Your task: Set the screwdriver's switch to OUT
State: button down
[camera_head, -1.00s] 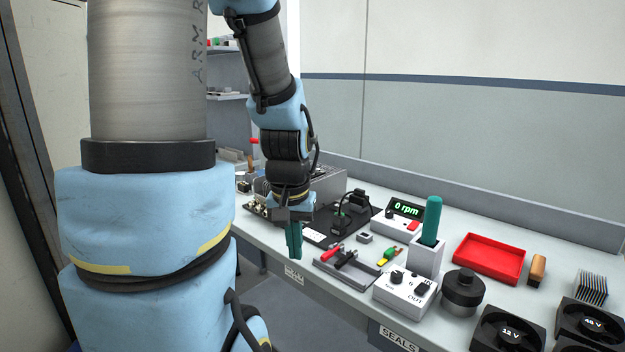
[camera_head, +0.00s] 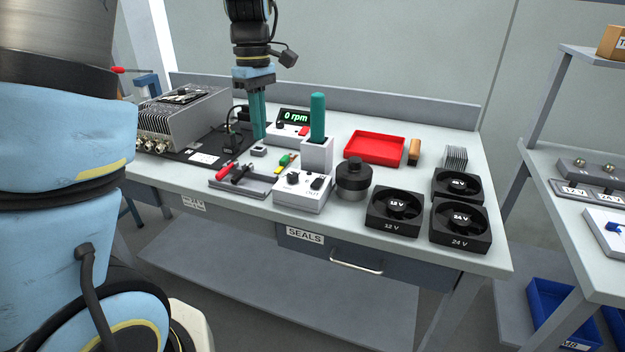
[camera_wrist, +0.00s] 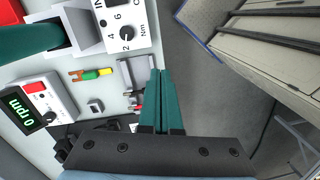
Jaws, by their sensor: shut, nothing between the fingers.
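A white control box (camera_head: 302,190) near the table's front edge has a round knob (camera_head: 293,178) and a dark rocker switch (camera_head: 317,183) with lettering, "OUT" on the front side. Which way the rocker is tipped is too small to tell. The wrist view shows the box (camera_wrist: 142,38) cut off at the top, with its numbered knob (camera_wrist: 126,32). A teal-handled tool (camera_head: 318,115), perhaps the screwdriver, stands upright in a white holder (camera_head: 317,153) behind the box. My gripper (camera_head: 260,137) points down, shut and empty, left of the holder and apart from the box.
A grey tray with red and black tools (camera_head: 240,180) lies left of the box. A black cylinder (camera_head: 353,180) and several fans (camera_head: 394,212) stand to its right. An rpm display (camera_head: 292,122), a red tray (camera_head: 375,147) and a metal unit (camera_head: 190,120) stand behind.

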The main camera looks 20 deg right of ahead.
aim_at(318, 183)
jog(key=s+d+r+n+y+b, duration=0.1)
jog(key=s+d+r+n, duration=0.15)
jog(key=d, duration=0.95)
jog(key=f+p, duration=0.1)
jog(key=f, duration=0.3)
jog(key=s+a+f, duration=0.1)
jog(key=f, duration=0.4)
jog(key=s+f+p, duration=0.1)
jog(key=f, duration=0.4)
jog(key=shift+a+p, duration=0.35)
